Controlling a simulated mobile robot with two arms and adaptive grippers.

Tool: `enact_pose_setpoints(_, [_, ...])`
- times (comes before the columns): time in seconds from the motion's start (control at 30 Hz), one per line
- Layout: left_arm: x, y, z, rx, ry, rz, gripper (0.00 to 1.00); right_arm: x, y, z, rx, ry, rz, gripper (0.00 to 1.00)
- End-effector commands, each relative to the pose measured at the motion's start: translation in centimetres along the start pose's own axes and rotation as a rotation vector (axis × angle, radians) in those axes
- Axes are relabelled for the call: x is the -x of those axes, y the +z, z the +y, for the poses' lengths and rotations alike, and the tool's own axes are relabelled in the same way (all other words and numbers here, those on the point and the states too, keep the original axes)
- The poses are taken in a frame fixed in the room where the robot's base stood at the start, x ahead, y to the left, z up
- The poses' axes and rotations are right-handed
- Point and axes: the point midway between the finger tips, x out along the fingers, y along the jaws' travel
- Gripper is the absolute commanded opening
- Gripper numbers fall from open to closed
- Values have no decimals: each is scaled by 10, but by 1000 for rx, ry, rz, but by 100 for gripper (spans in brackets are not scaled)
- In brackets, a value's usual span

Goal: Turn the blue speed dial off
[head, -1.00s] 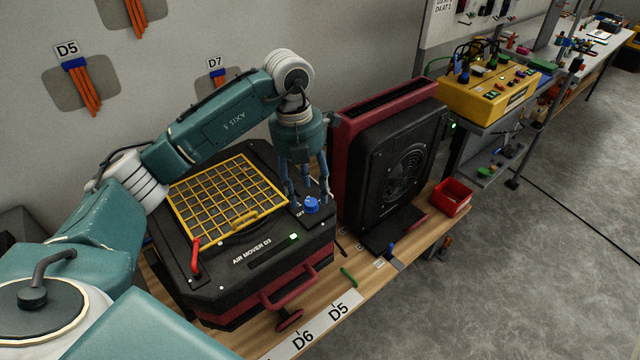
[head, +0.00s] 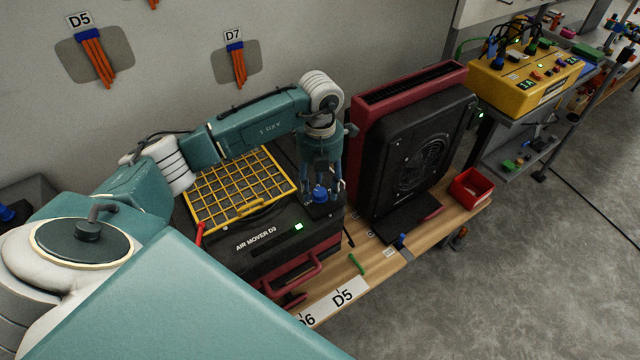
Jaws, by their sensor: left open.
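The blue speed dial (head: 320,194) sits on the top right front corner of the black air mover marked D3 (head: 290,224). The dial's pointer mark is too small to read. My right gripper is not in view.
A yellow grille (head: 240,190) covers the air mover's top left. A red and black upright unit (head: 410,150) stands close on the right. A red bin (head: 470,188) sits at the wooden bench's (head: 412,262) right end. A yellow control box (head: 525,78) stands farther back.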

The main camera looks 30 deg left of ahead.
Motion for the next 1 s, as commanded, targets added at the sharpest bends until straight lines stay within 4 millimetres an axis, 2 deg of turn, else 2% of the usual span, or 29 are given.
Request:
enact_pose_setpoints(0.03, [-3,0,0,0,0,0,48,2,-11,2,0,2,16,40])
enact_pose_setpoints(0.13, [-6,0,0,0,0,-1,48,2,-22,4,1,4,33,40])
enact_pose_setpoints(0.37, [-7,0,0,0,0,-1,48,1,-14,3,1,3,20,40])
enact_pose_setpoints(0.6, [-7,0,0,0,-1,-1,3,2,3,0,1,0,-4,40])
enact_pose_setpoints(1.0, [-7,0,0,63,-1,-2,3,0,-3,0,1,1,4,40])
